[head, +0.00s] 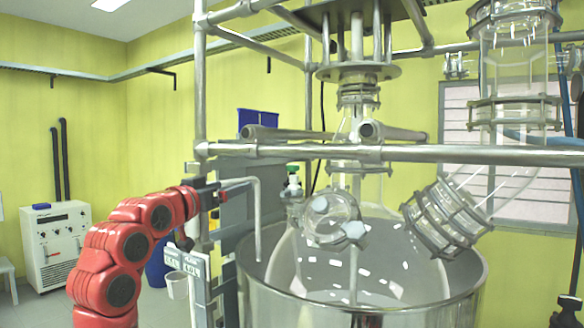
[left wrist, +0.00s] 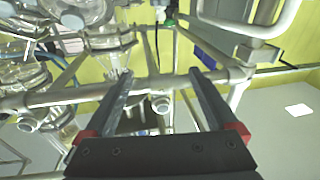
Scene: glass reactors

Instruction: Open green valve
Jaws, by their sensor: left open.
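The green valve (head: 293,169) is a small green cap on a white and clear stem, at the left side of the glass reactor, above the steel vessel. In the left wrist view a small green part (left wrist: 170,22) shows near the top, beyond the fingertips; it appears to be the same valve. My left gripper (head: 222,185), on the red arm, is left of the valve and apart from it, partly lost against the frame. In the left wrist view my left gripper (left wrist: 160,72) has its two fingers wide apart with nothing held between them. My right gripper is not in view.
A horizontal steel bar (head: 420,153) crosses in front of the reactor, and an upright pole (head: 200,90) stands near my left gripper. A bent white pipe (head: 258,215) goes down into the steel vessel (head: 350,318). A white cabinet (head: 58,240) stands far left.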

